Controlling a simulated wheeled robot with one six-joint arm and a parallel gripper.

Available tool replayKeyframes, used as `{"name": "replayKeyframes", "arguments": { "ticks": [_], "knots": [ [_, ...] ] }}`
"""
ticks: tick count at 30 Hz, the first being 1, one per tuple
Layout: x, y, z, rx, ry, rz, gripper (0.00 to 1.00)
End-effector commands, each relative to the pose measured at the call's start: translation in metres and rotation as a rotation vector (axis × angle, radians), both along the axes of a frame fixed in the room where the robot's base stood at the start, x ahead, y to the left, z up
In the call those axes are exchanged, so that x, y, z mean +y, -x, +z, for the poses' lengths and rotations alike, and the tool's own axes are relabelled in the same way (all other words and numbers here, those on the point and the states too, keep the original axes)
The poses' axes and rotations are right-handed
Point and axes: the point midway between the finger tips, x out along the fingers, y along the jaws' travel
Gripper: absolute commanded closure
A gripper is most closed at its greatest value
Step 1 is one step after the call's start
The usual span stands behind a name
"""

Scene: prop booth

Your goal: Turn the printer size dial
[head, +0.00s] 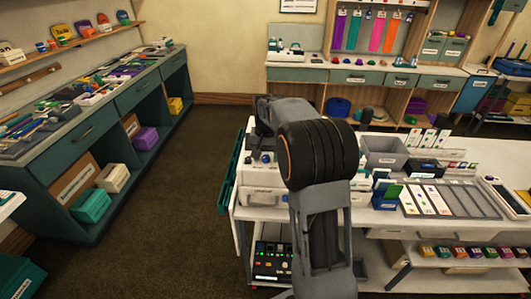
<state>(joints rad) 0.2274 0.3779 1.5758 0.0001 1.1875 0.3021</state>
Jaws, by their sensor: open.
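A white machine (262,198), apparently the printer, stands at the left end of the white worktable. A small round blue knob (265,157) shows at its upper part, and I cannot tell whether it is the size dial. My arm rises in front of the table and covers the machine's right side. The arm's far grey section reaches above and behind the machine's left part. My gripper's fingers cannot be made out, so their distance from the knob does not show.
The worktable also bears a grey bin (385,150), a slotted tray (435,202) and card stands. A black control panel (271,262) with coloured buttons sits on the shelf below. The floor (190,190) to the left is clear, up to a green cabinet (100,135).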

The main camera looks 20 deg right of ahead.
Motion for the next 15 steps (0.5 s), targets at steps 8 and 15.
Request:
{"name": "replayKeyframes", "arguments": {
  "ticks": [8,15],
  "knots": [
    [0.0,0.0,0.03,-0.005,0.002,0.0,0.43],
    [0.0,-0.001,0.081,-0.005,0.002,0.0,0.43]
  ]
}}
